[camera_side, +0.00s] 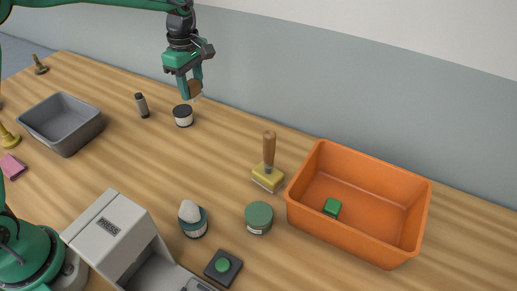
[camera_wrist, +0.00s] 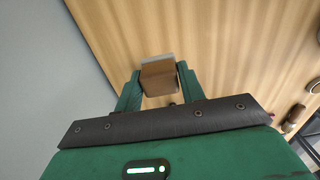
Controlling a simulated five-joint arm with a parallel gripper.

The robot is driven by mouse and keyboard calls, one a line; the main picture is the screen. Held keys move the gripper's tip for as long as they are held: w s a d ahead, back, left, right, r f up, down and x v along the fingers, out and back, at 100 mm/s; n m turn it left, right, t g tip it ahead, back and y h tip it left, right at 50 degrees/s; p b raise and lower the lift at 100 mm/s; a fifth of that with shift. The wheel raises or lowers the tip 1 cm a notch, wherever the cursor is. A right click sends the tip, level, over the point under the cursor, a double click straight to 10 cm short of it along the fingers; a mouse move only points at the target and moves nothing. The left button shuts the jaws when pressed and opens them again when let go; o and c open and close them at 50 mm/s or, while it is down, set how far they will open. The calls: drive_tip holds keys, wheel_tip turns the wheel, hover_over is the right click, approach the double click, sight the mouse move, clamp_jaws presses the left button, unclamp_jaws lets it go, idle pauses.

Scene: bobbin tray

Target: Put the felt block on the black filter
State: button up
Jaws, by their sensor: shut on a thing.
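My gripper (camera_side: 192,92) is shut on the felt block (camera_side: 195,88), a brown block with a pale grey layer at its lower end. In the wrist view the block (camera_wrist: 158,80) sits between both green fingers, its grey layer at the far end. The black filter (camera_side: 183,116), a short round can with a black top and a white band, stands upright on the table. In the side view the held block is in the air above and slightly right of the filter, apart from it.
A dark grey cylinder (camera_side: 142,105) stands close left of the filter. A grey bin (camera_side: 62,146) is further left. A wooden-handled brush (camera_side: 268,176), green can (camera_side: 258,230) and orange bin (camera_side: 411,223) are to the right. The wall runs behind my gripper.

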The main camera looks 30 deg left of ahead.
drive_tip(key=w+a+f, duration=0.1)
drive_tip(key=a+f, duration=0.1)
drive_tip(key=a, duration=0.1)
drive_tip(key=w+a+f, duration=0.2)
drive_tip(key=a, duration=0.2)
drive_tip(key=w+a+f, duration=0.1)
drive_tip(key=a+f, duration=0.2)
drive_tip(key=shift+w+a, duration=0.35)
drive_tip(key=shift+w, duration=0.05)
drive_tip(key=shift+f, duration=2)
drive_tip(key=shift+f, duration=0.15)
drive_tip(key=o, duration=1)
drive_tip(key=shift+c, duration=0.2)
wheel_tip(320, 180, up, 12)
drive_tip(key=shift+r, duration=0.2)
